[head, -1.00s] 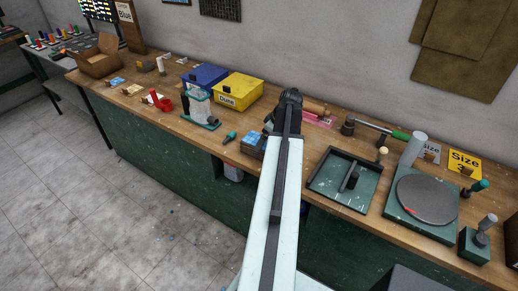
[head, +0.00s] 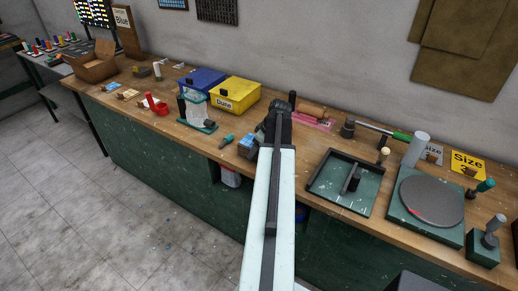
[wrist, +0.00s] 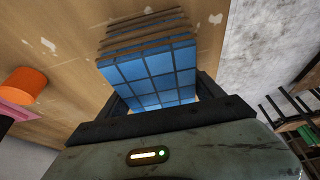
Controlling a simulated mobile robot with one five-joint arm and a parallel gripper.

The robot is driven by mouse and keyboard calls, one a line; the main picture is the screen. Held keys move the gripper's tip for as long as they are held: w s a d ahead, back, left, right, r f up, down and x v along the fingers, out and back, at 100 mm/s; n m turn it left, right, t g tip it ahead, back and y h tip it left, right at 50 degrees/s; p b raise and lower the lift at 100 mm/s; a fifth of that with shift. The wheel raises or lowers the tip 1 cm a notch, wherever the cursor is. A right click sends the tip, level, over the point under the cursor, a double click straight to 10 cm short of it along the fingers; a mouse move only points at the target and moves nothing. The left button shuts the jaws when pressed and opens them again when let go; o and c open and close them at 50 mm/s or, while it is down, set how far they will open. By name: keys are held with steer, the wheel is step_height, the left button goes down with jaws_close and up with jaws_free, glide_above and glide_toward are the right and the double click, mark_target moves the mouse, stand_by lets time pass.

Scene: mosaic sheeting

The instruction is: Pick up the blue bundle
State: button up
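The blue bundle (wrist: 155,76) is a stack of sheets with square blue tiles and brown layered edges. In the wrist view it lies between the two dark fingers of my gripper (wrist: 160,98), which partly hide its lower edge. Whether the fingers press on it or leave a small gap is not clear. In the head view the bundle (head: 246,146) shows at the front edge of the wooden workbench (head: 290,147). My gripper (head: 268,130) is right beside and over it there, and my arm hides its right part.
A teal-handled tool (head: 226,141) lies just left of the bundle. A green tray (head: 336,194) is to the right. A pink sheet with an orange roller (head: 312,112) is behind. Yellow (head: 237,90) and blue (head: 203,77) boxes stand at back left.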

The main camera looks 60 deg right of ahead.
steer(key=c, duration=0.3)
steer(key=shift+r, duration=0.1)
step_height(320, 180, up, 4)
steer(key=p, duration=0.4)
steer(key=s+a, duration=0.1)
steer(key=s, duration=0.4)
steer(key=s+a, duration=0.2)
steer(key=s, duration=0.3)
steer(key=s+a+p, duration=0.1)
steer(key=s+a, duration=0.1)
steer(key=s, duration=0.3)
steer(key=shift+a+r, duration=0.2)
steer(key=shift+r, duration=0.3)
